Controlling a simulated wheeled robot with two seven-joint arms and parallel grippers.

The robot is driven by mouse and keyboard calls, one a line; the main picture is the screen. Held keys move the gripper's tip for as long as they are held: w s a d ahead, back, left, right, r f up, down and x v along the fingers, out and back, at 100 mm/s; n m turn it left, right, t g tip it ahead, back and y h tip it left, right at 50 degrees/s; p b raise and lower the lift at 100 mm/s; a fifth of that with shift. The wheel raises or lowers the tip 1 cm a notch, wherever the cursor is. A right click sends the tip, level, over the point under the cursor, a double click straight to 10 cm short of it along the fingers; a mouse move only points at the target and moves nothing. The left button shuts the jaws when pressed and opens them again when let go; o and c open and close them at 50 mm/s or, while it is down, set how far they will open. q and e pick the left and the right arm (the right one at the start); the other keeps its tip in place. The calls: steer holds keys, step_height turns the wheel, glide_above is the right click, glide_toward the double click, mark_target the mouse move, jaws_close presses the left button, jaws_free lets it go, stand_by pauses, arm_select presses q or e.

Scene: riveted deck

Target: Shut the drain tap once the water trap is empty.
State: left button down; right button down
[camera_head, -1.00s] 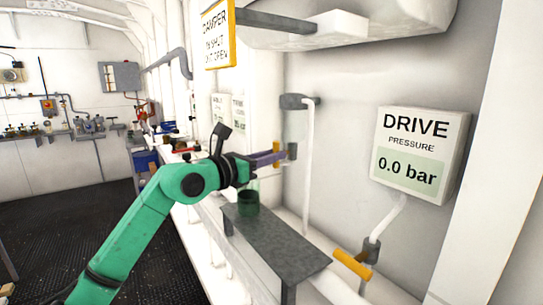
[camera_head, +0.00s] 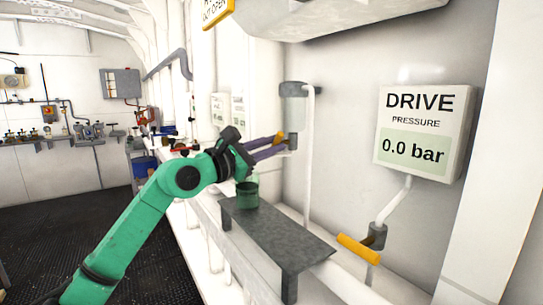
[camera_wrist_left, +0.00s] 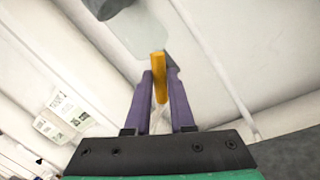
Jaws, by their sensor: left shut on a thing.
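The water trap (camera_head: 293,107) is a clear bowl under a grey cap on the wall. I see no distinct water line in it, but it is too small to be sure. The drain tap's orange handle (camera_head: 279,138) is at the trap's lower end. My left gripper (camera_head: 278,145) is shut on this handle, its purple fingers partly hiding it. The left wrist view shows the handle (camera_wrist_left: 159,80) upright between the two fingers (camera_wrist_left: 160,85). A glass jar (camera_head: 248,194) with greenish liquid stands on the shelf below the gripper. My right gripper is not in view.
A grey metal shelf (camera_head: 275,237) runs under the trap. To the right are a drive pressure display (camera_head: 418,133) reading 0.0 bar and another valve with a yellow handle (camera_head: 357,249). A white pipe (camera_head: 308,160) drops beside the trap.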

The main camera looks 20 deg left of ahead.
arm_select(q)
steer(key=m+h+b, duration=0.1)
steer(key=m+b, duration=0.1)
steer(key=m, duration=0.2)
steer(key=m+h+b, duration=0.1)
steer(key=m+b, duration=0.1)
steer(key=m, duration=0.2)
steer(key=m+g+h+b, duration=0.1)
steer(key=m+b, duration=0.1)
steer(key=m, duration=0.3)
steer(key=shift+f, duration=0.2)
steer(key=c, duration=0.8)
jaws_free()
steer(key=shift+a, duration=0.1)
